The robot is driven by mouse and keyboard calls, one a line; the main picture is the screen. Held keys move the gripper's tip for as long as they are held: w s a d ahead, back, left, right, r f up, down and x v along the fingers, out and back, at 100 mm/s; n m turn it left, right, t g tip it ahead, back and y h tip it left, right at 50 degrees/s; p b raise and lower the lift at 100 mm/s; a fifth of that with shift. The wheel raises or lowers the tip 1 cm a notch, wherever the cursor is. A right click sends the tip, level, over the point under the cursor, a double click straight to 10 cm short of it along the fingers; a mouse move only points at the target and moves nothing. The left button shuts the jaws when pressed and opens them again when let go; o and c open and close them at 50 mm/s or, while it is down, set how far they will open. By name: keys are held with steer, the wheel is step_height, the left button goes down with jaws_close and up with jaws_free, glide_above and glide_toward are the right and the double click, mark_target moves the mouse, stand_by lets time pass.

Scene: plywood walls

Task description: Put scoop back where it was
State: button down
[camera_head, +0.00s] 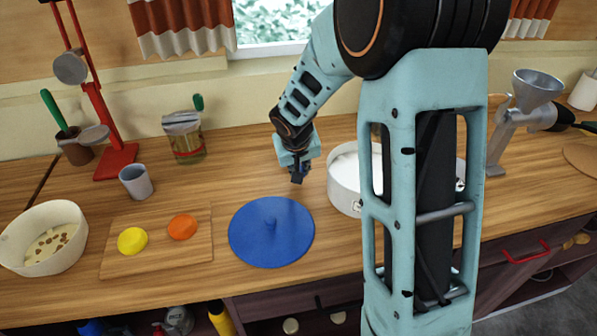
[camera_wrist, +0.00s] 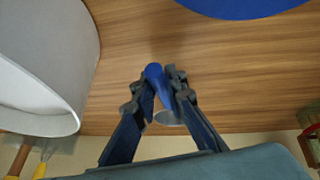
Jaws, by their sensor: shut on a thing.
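My gripper (camera_head: 297,174) hangs low over the wooden counter, between the blue lid and the white pot. In the wrist view its fingers (camera_wrist: 163,88) are shut on the scoop, which has a blue handle (camera_wrist: 154,72) and a grey metal end (camera_wrist: 168,118). The fingers hide part of the scoop. In the head view the gripper mostly hides it. I cannot tell whether the scoop touches the counter.
The white pot (camera_head: 343,188) stands right of my gripper, partly behind my arm. The round blue lid (camera_head: 262,245) lies in front. A cutting board (camera_head: 150,262) with yellow and orange pieces, a grey cup (camera_head: 136,182) and a glass jar (camera_head: 188,145) are left. A metal grinder (camera_head: 510,115) stands right.

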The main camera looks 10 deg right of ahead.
steer(key=shift+f, duration=0.15)
steer(key=c, duration=2)
jaws_free()
steer(key=shift+o, duration=0.2)
steer(key=shift+r, duration=0.25)
steer(key=p+v, duration=0.1)
steer(key=v, duration=1.1)
